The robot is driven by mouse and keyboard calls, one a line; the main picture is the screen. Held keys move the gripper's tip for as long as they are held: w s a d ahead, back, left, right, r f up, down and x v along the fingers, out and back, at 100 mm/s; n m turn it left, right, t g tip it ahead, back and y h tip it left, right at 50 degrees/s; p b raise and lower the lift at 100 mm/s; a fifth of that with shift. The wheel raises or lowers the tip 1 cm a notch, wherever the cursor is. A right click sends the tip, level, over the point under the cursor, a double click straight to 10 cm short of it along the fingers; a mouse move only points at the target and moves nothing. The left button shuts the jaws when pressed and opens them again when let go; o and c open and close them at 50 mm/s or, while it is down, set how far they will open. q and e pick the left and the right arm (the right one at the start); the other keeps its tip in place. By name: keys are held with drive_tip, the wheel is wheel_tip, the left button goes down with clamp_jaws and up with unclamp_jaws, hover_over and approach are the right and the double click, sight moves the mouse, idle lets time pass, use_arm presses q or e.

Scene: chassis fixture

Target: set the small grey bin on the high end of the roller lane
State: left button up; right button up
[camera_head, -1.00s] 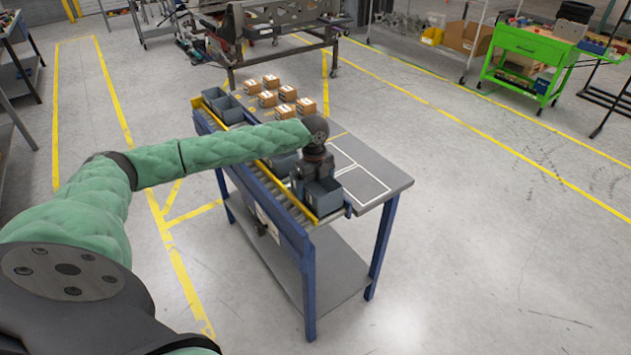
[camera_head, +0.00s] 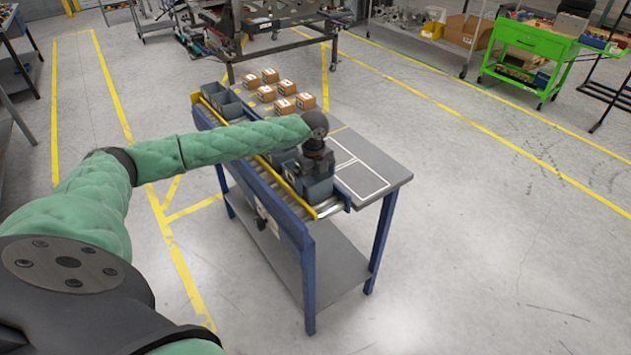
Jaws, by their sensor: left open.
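The roller lane (camera_head: 330,207), with yellow rails, runs along the left side of a blue-legged table. A small grey bin (camera_head: 318,190) sits at the lane's near end, with bare rollers in front of it. My left gripper (camera_head: 313,168) is open, pointing down at this bin; its fingertips are hard to make out, and I cannot tell if they touch it. Another grey bin (camera_head: 281,158) shows partly behind my arm. More grey bins (camera_head: 228,107) stand at the lane's far end. My arm hides the lane's middle. My right gripper is not in view.
Several small cardboard boxes (camera_head: 284,88) stand on the far part of the tabletop. The grey tabletop (camera_head: 385,160) beside the near bin is bare, with white outlines. A green cart (camera_head: 528,45) stands far right. The floor around the table is clear.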

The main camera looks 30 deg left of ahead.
use_arm(q)
wheel_tip(320, 180, up, 4)
drive_tip(key=p, duration=0.3)
drive_tip(key=shift+r, duration=0.1)
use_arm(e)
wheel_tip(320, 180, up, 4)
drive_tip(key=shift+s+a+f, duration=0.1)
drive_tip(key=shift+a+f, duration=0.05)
use_arm(q)
drive_tip(key=shift+o, duration=0.4)
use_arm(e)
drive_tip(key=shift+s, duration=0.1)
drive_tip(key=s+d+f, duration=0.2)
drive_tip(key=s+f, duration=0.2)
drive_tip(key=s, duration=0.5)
use_arm(q)
wheel_tip(320, 180, up, 8)
drive_tip(key=b, duration=0.3)
drive_tip(key=shift+a, duration=0.25)
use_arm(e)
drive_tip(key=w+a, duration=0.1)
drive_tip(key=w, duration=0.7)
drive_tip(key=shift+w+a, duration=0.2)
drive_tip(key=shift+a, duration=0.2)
